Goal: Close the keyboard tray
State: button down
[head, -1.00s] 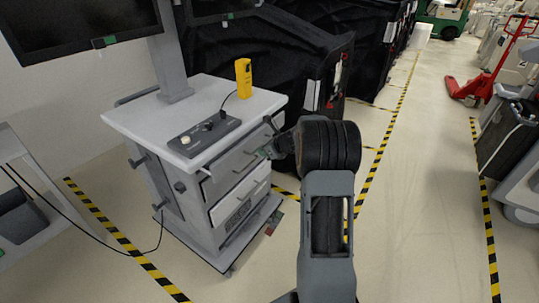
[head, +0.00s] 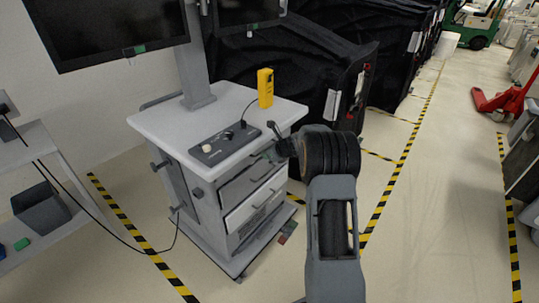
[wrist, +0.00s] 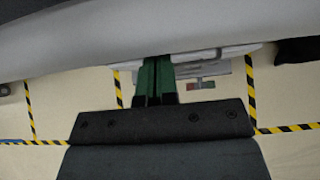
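A grey cart (head: 150,128) with a light top stands left of centre in the head view. I cannot tell how far the tray stands out. My gripper (head: 268,155) is at the cart's front, just under the top's right edge; my wrist partly hides that area. In the wrist view its green fingers (wrist: 157,80) are together with nothing seen between them. Their tips reach the underside of a large pale grey edge (wrist: 120,40); contact is unclear.
A control box (head: 225,145) and a yellow handheld device (head: 265,88) stand on the cart top. A monitor (head: 105,30) is above. Black-covered carts (head: 300,65) stand behind. A grey shelf (head: 35,150) is at left. The floor to the right (head: 440,200) is clear.

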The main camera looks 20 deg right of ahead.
jog(key=shift+a, duration=0.15)
jog(key=s+d+f+v, duration=0.1)
jog(key=f+v, duration=0.1)
jog(key=v, duration=1)
jog(key=shift+s+d+b, duration=0.15)
jog(key=shift+s+b, duration=0.2)
jog(key=shift+s, duration=0.15)
